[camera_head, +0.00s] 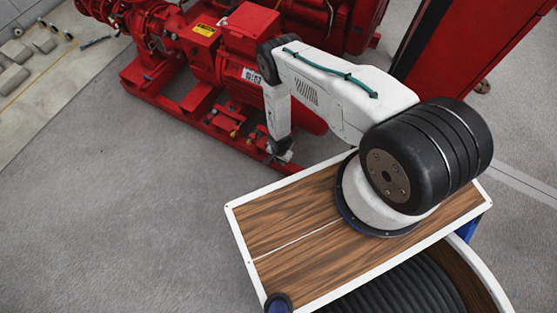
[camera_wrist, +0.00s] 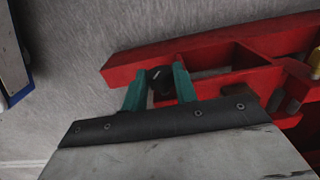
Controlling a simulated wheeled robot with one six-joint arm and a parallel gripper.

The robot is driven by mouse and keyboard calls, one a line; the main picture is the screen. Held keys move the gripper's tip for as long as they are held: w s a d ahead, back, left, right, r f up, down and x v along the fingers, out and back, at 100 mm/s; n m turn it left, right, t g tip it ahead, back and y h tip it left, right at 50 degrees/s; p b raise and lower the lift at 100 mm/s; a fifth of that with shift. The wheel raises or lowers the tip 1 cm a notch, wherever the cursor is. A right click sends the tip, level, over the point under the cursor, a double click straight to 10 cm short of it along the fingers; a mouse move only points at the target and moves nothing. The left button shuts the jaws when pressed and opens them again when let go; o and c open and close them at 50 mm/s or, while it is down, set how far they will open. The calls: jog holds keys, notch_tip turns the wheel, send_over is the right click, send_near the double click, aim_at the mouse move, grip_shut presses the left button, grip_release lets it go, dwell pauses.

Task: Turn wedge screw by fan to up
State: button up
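My gripper (camera_wrist: 162,72) has two teal fingers, which stand apart at the edge of the red base frame (camera_wrist: 215,50) in the wrist view. A small dark piece with a light mark (camera_wrist: 158,75), perhaps the wedge screw, shows between them. I cannot tell whether the fingers press on it. In the head view my gripper (camera_head: 278,158) points down beside the near rail of the red base frame (camera_head: 205,128), below the red motor (camera_head: 240,78). The fingertips and the screw are too small to make out there. I cannot clearly identify the fan or read the screw's turn position.
A second red machine (camera_head: 335,25) stands behind the motor, and a tall red cabinet (camera_head: 470,45) is at the upper right. Small brass-coloured fittings (camera_head: 236,133) sit on the near rail. The grey floor (camera_head: 100,200) in front is clear. Pale blocks (camera_head: 15,52) lie far left.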

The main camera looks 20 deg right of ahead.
jog(key=shift+a, duration=0.1)
jog(key=shift+d, duration=0.2)
jog(key=shift+s+t+y, duration=0.15)
jog(key=shift+t+y, duration=0.15)
jog(key=shift+t, duration=0.2)
jog(key=shift+s+d+t+y, duration=0.15)
jog(key=shift+t+y, duration=0.25)
jog(key=shift+t, duration=0.1)
jog(key=shift+s+d+t+y, duration=0.1)
jog(key=shift+s+t+y, duration=0.05)
jog(key=shift+t+y, duration=0.3)
jog(key=shift+s+d+f+t+y, duration=0.15)
jog(key=shift+t+y, duration=0.35)
jog(key=shift+t, duration=0.3)
jog(key=shift+s+a+f+t+y, duration=0.1)
jog(key=shift+t+y, duration=0.35)
jog(key=shift+t, duration=0.3)
jog(key=o, duration=1)
jog(key=v, duration=0.7)
jog(key=shift+s+d+r, duration=0.2)
jog(key=shift+s+r, duration=0.05)
jog(key=shift+r, duration=0.05)
